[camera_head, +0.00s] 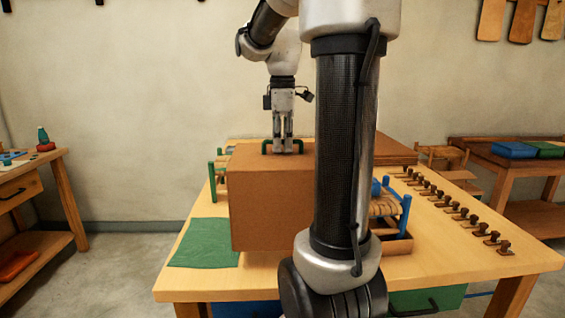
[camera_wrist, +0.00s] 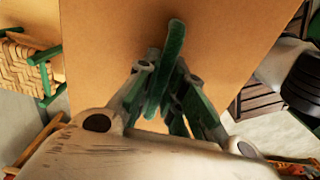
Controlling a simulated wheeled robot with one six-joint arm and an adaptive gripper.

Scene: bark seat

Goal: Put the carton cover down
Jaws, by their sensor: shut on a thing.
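The carton cover (camera_head: 270,205) is a large plain brown box with a green handle (camera_head: 267,147) on its top. My gripper (camera_head: 288,150) is above it, pointing down, with its fingers shut on the handle. In the wrist view, the fingers (camera_wrist: 172,110) close around the green handle (camera_wrist: 172,50), and the brown top (camera_wrist: 105,45) fills the middle. The cover looks upright and level over the worktable (camera_head: 460,265). I cannot tell whether its bottom edge touches the table. What is behind or beneath it is hidden.
A green mat (camera_head: 205,243) lies left of the cover. Green-posted furniture (camera_head: 213,180) shows behind its left side; a woven seat (camera_wrist: 20,65) shows in the wrist view. A blue-posted piece (camera_head: 404,212) stands right, beside a row of several dark pegs (camera_head: 463,214). My arm blocks part of the view.

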